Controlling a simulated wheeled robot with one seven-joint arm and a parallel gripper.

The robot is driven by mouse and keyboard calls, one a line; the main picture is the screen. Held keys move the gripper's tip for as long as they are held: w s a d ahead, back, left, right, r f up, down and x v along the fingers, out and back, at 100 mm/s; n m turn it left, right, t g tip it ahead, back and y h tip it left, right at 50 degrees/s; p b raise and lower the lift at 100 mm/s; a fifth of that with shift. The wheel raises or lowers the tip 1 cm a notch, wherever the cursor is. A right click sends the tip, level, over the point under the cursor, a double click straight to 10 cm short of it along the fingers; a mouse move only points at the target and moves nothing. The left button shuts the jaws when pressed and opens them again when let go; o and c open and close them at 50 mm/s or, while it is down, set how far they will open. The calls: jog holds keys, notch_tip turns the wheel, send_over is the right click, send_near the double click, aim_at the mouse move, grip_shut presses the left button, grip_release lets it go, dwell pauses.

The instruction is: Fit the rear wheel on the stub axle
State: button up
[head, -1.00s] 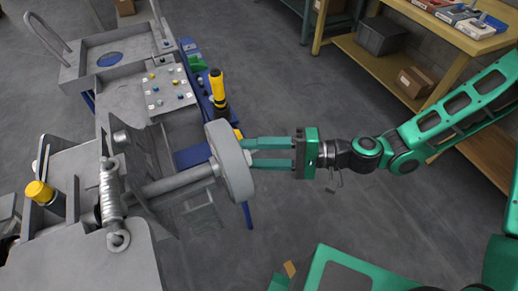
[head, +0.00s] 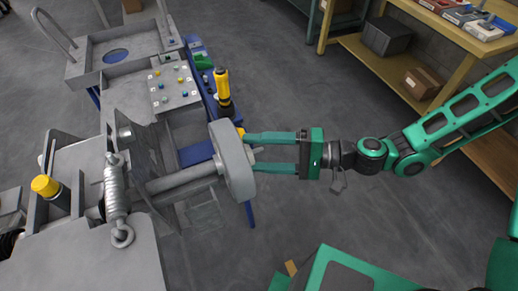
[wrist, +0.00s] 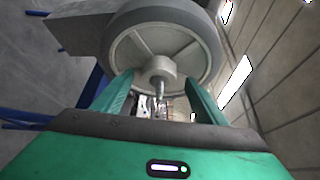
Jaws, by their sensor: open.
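The rear wheel (head: 236,160) is a grey disc standing upright at the end of the stub axle (head: 183,183), which runs out from the chassis on the left. In the wrist view the wheel (wrist: 163,45) shows its spoked face, with a hub and a short tip at the centre. My gripper (head: 252,153) is open, with its two green fingers pointing at the wheel's outer face. In the wrist view the fingers (wrist: 158,92) are spread on either side of the hub. I cannot tell whether they touch the wheel.
A coil-spring shock (head: 115,195) stands on the chassis plate (head: 80,250) at the left. A yellow-handled tool (head: 222,88) stands upright behind the wheel, near a board of small coloured parts (head: 172,88). A wooden shelf (head: 385,70) is at the back right. Floor between is clear.

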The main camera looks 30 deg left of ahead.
jog(key=v, duration=1)
jog(key=shift+d, duration=0.2)
jog(key=shift+w, duration=0.15)
